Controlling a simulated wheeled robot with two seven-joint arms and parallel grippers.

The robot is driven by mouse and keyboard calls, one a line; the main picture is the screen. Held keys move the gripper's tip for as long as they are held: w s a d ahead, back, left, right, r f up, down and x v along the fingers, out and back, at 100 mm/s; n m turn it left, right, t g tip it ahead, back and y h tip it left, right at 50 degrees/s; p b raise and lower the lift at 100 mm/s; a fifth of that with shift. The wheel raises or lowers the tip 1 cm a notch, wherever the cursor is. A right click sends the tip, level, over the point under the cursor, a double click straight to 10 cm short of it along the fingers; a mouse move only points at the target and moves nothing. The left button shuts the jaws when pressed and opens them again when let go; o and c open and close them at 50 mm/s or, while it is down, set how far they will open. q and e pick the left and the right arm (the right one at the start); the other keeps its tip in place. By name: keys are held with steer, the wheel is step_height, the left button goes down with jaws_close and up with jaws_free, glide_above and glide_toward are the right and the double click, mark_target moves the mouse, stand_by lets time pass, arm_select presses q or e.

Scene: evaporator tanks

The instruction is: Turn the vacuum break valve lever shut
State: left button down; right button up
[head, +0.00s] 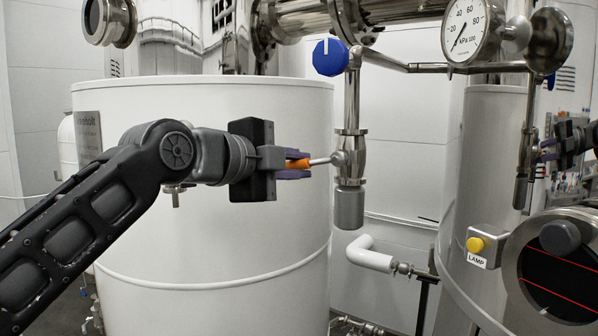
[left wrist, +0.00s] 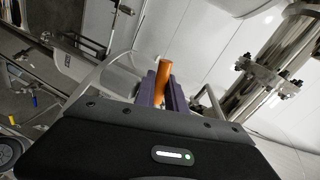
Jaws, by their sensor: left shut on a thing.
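The vacuum break valve (head: 350,152) is a steel body on a vertical pipe, with a grey cylinder below it. Its lever (head: 319,161) sticks out to the left, roughly horizontal, as a thin metal rod with an orange grip (head: 299,164). My left gripper (head: 298,164) comes in from the left and is shut on the orange grip. In the left wrist view the orange grip (left wrist: 162,82) stands between the purple fingers. My right gripper (head: 543,150) shows at the right edge near a thin vertical pipe; its finger gap is too small to judge.
A large white tank (head: 210,240) stands behind my left arm. A blue knob (head: 330,57) is above the valve, and a pressure gauge (head: 471,29) is at upper right. A yellow lamp button (head: 475,244) and a round sight glass (head: 560,270) are at lower right.

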arm_select(q)
steer(key=shift+r+m+y+p, duration=0.3)
steer(key=shift+r+m+p, duration=0.15)
steer(key=shift+r+m, duration=0.4)
steer(key=shift+a, duration=0.1)
steer(key=c, duration=1.4)
jaws_free()
steer(key=shift+f, duration=0.15)
steer(key=b+v, duration=0.3)
steer(key=v, duration=0.4)
steer(key=shift+s+a, duration=0.15)
steer(key=shift+s, duration=0.15)
steer(key=shift+f, duration=0.1)
